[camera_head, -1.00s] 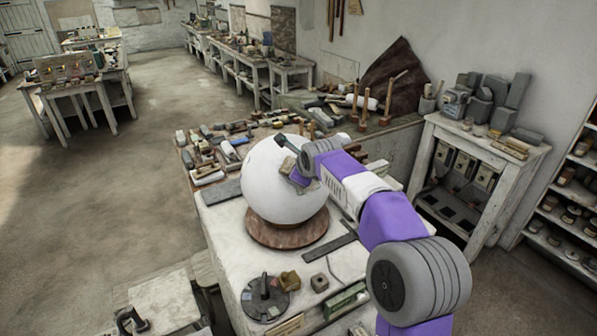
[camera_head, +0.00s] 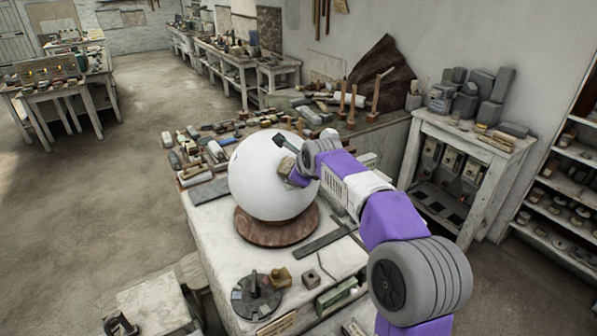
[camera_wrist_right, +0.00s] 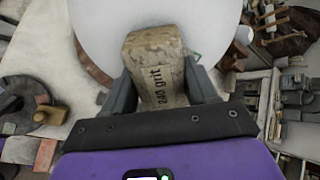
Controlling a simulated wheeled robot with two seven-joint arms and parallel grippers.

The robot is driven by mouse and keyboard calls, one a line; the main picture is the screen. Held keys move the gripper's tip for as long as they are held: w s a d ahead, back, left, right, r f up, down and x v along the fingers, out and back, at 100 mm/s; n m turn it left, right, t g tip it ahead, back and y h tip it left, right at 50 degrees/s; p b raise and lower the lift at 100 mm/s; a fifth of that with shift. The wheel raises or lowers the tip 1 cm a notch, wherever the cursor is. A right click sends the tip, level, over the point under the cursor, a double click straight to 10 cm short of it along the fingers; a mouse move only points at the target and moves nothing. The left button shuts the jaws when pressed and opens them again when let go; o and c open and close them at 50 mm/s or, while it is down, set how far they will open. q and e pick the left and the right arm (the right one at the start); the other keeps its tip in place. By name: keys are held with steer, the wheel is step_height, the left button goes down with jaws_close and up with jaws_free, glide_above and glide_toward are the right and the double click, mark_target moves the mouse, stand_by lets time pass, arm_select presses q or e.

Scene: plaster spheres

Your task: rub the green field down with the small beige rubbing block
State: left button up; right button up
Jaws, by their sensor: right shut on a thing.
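A large white plaster sphere (camera_head: 262,185) rests on a round brown base (camera_head: 277,231) on the workbench; it also fills the top of the right wrist view (camera_wrist_right: 100,22). My right gripper (camera_wrist_right: 160,85) is shut on the small beige rubbing block (camera_wrist_right: 157,62), which has dark lettering on its face. The block (camera_head: 286,166) is at the right upper side of the sphere in the head view; I cannot tell whether it touches. My left gripper is not in view.
Behind the sphere the bench is crowded with hand tools and blocks (camera_head: 214,150). In front lie a flat dark bar (camera_head: 320,240), a round dark turntable-like disc (camera_head: 256,297) and a green box (camera_head: 337,293). A shelf unit (camera_head: 470,150) stands right.

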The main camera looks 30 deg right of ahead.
mark_target(285, 164)
steer(key=shift+w+a+r+p, duration=0.4)
steer(key=shift+a+r, duration=0.1)
steer(key=shift+a, duration=0.2)
steer(key=shift+w+a+r+p, duration=0.4)
steer(key=shift+a+r, duration=0.1)
steer(key=shift+a, duration=0.15)
steer(key=shift+s+d+f+b, duration=0.3)
steer(key=shift+d+f+b, duration=0.15)
steer(key=shift+f+b, duration=0.15)
steer(key=shift+s+d+f+b, duration=0.35)
steer(key=shift+d+b, duration=0.15)
steer(key=shift+d, duration=0.15)
steer(key=shift+s+d+f+b, duration=0.35)
steer(key=shift+d+b, duration=0.1)
steer(key=shift+d, duration=0.15)
steer(key=shift+a+r, duration=0.1)
steer(key=shift+r, duration=0.05)
steer(key=shift+a+r+p, duration=0.3)
steer(key=shift+a+r, duration=0.05)
steer(key=shift+r, duration=0.1)
steer(key=shift+s+a+r+p, duration=0.1)
steer(key=shift+a+r+p, duration=0.2)
steer(key=shift+a+r, duration=0.25)
steer(key=shift+d, duration=0.1)
steer(key=shift+d, duration=0.1)
